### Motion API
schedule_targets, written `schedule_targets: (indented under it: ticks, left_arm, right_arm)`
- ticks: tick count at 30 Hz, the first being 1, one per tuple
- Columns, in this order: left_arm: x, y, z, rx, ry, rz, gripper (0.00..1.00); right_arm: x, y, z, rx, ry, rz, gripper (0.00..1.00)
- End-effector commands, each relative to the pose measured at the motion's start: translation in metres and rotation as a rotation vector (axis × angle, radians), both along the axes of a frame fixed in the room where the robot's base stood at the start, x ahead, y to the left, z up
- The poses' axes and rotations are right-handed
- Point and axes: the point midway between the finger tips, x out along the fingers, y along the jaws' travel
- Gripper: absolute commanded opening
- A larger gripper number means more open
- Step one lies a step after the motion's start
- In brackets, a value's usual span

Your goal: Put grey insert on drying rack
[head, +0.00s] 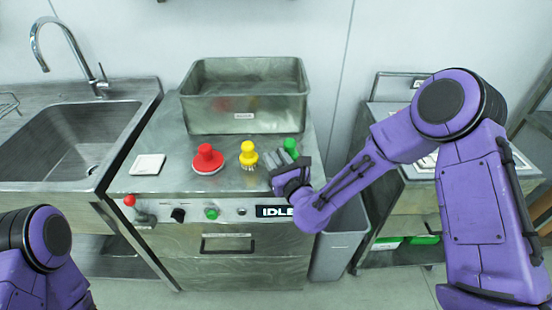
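I cannot make out a separate grey insert; small grey shapes sit at the tip of my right gripper (282,160), and I cannot tell whether they are only its fingers. That gripper is over the front right of the steel worktop, just in front of a green piece (291,147) that it partly hides. A yellow piece (248,155) and a red piece (207,160) stand to its left. A wire rack (8,103), perhaps the drying rack, shows at the left edge beside the sink. My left arm is at the lower left; its gripper is out of view.
A steel tub (243,120) stands at the back of the worktop. A white square pad (148,165) lies at its left. The sink (65,140) is farther left. The front panel has a display (273,211) reading IDLE. A grey bin (340,245) and a cart (395,110) are at right.

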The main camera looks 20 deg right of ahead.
Motion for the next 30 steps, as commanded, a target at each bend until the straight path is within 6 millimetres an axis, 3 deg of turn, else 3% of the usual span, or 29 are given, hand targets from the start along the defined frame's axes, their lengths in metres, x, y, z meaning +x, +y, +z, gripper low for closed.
schedule_targets:
  ticks: [9,21,24,30]
  left_arm:
    - [0.000,0.000,0.006,0.000,0.000,0.000,0.00]
    - [0.000,0.000,-0.022,0.000,0.000,0.000,0.00]
    - [0.000,0.000,-0.006,0.000,0.000,0.000,0.00]
    - [0.000,0.000,-0.004,0.000,0.000,0.000,0.00]
  right_arm:
    - [-0.001,0.000,0.006,0.000,0.000,0.001,0.35]
    - [-0.095,-0.012,0.002,0.001,0.002,0.000,0.35]
    - [-0.110,-0.014,0.007,-0.001,0.003,0.001,0.35]
    - [-0.120,-0.016,0.004,0.000,0.001,0.000,0.35]
